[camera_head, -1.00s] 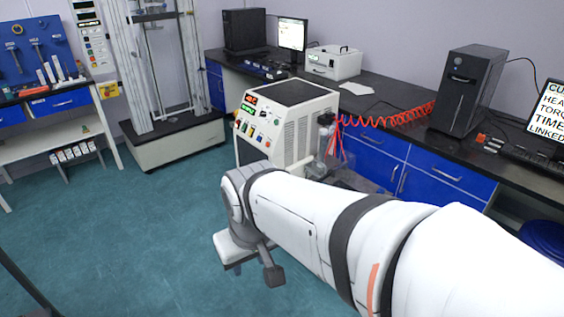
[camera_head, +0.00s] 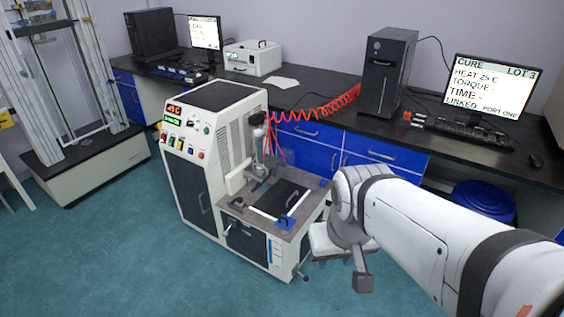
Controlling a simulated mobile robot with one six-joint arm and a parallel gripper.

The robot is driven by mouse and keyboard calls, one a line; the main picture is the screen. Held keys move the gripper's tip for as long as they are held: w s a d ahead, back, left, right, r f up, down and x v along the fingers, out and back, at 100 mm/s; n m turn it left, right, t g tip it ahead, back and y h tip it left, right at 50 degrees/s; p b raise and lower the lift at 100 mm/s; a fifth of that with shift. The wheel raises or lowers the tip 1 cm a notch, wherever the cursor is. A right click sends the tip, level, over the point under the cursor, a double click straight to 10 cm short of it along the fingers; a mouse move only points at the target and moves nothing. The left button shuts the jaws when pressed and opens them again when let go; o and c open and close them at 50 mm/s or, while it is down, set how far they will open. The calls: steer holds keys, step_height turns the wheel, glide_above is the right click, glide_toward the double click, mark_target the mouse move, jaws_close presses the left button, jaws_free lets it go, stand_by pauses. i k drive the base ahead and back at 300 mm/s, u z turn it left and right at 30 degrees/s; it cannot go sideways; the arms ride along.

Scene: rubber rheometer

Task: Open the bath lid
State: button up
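A dark flat lid (camera_head: 288,195) with a black handle and a pale frame lies on the deck of the floor-standing machine (camera_head: 207,150). It looks like the bath lid and appears shut and flat; what lies under it is hidden. A blue piece (camera_head: 286,222) sits at its front corner. My gripper (camera_head: 363,282) seems to be the small grey end part hanging below my arm's wrist, to the right of the machine and apart from the lid. Its fingers cannot be made out.
A column with a clamp-like head and red coiled hose (camera_head: 325,107) rises behind the lid. The machine's control panel (camera_head: 185,133) is at the left. A black-topped bench (camera_head: 480,150) with a computer tower (camera_head: 388,75) runs behind. Open floor (camera_head: 150,260) lies front left.

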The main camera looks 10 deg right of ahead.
mark_target(280, 200)
steer(key=z, duration=0.15)
steer(key=k, duration=0.55)
steer(key=u, duration=0.4)
steer(key=i, duration=2.5)
steer(key=z, duration=0.8)
steer(key=k, duration=0.95)
steer(key=z, duration=0.15)
steer(key=i, duration=0.9)
steer(key=u, duration=0.1)
